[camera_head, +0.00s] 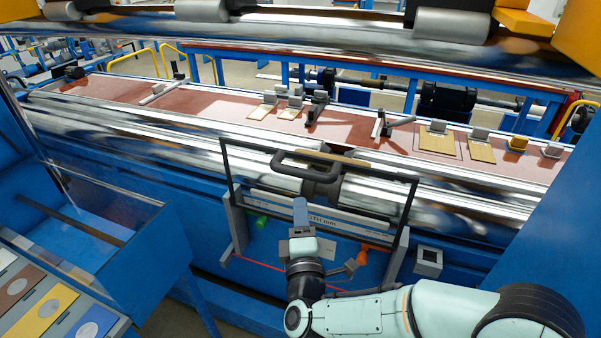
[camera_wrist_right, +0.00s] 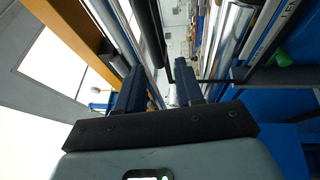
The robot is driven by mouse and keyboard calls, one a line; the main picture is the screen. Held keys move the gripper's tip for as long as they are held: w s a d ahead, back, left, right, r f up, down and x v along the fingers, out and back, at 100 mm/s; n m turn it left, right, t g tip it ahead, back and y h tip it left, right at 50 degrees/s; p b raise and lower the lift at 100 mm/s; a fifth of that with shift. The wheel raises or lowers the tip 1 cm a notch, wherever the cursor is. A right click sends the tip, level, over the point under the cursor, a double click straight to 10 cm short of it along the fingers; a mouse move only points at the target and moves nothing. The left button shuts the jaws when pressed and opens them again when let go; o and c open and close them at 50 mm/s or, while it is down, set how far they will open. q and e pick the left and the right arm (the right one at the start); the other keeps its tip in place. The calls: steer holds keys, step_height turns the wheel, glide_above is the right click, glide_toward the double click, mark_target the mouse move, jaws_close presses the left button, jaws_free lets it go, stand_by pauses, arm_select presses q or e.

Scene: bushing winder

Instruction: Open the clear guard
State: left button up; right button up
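The clear guard (camera_head: 227,185) is a see-through pane in a thin dark frame on the front of the machine. It stands upright between two grey side brackets, in front of the shiny rollers. A dark loop handle (camera_head: 308,156) sits at its top edge. My right gripper (camera_head: 300,205) is in front of the guard, below the handle, pointing up towards it. In the right wrist view its two dark fingers (camera_wrist_right: 160,78) are apart, with a gap between them. Dark bars show beyond the fingertips; I cannot tell which is the handle. My left gripper is not in view.
Long shiny rollers (camera_head: 130,140) run across the machine behind the guard. A green knob (camera_head: 261,222) and an orange knob (camera_head: 363,257) sit low behind the pane. A blue open bin (camera_head: 130,255) and a panel of coloured samples (camera_head: 45,310) stand at left.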

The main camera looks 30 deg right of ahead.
steer(key=x, duration=0.4)
steer(key=p+x, duration=0.1)
steer(key=x, duration=0.3)
steer(key=r+p+x, duration=0.1)
steer(key=x, duration=0.4)
steer(key=shift+s+d+r, duration=0.15)
steer(key=shift+d, duration=0.15)
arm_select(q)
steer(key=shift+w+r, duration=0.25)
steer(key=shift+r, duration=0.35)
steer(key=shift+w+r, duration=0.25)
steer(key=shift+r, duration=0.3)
arm_select(e)
jaws_close()
